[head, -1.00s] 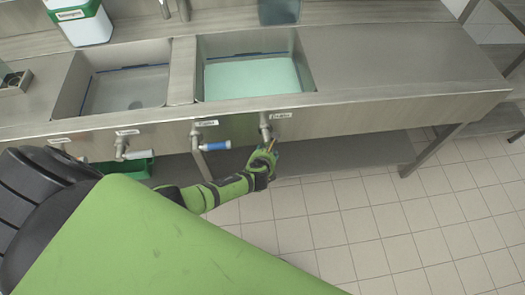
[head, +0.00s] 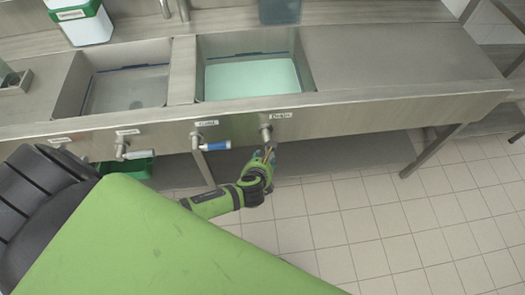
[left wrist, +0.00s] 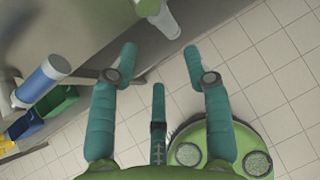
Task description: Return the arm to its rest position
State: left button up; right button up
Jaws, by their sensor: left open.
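My left gripper (head: 268,154) is just below and in front of the labelled valve (head: 265,133) under the right sink basin. My forearm (head: 215,203) reaches in from the left, partly hidden behind my green body. My right gripper is in neither view.
The steel counter (head: 400,62) holds a basin with pale green liquid (head: 252,78) and a basin at left (head: 125,90). A blue-handled valve (head: 216,145) projects left of my gripper. A green bin (head: 136,166) is below. Tiled floor (head: 380,225) at right is clear.

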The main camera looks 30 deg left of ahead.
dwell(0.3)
pick_arm(q)
jog(key=s+a+f+n+g+h+b, duration=0.1)
jog(key=s+a+f+n+g, duration=0.1)
jog(key=s+f+n, duration=0.55)
jog(key=s+a+f+n+g+b, duration=0.15)
jog(key=s+f+n, duration=0.3)
jog(key=f, duration=0.55)
jog(key=s+f+n+g, duration=0.1)
jog(key=s+f+n, duration=0.2)
jog(key=s+n, duration=0.2)
jog(key=s+f+n+g+h+b, duration=0.1)
jog(key=s+f+n, duration=0.3)
jog(key=s, duration=0.6)
jog(key=s+d+f+n+g+b, duration=0.1)
jog(key=s+f+n+g, duration=0.1)
jog(key=s+f+n, duration=0.2)
jog(key=s+n, duration=0.3)
jog(key=s, duration=0.1)
jog(key=shift+s+f+h, duration=0.2)
jog(key=shift+s+h, duration=0.1)
jog(key=shift+g, duration=0.25)
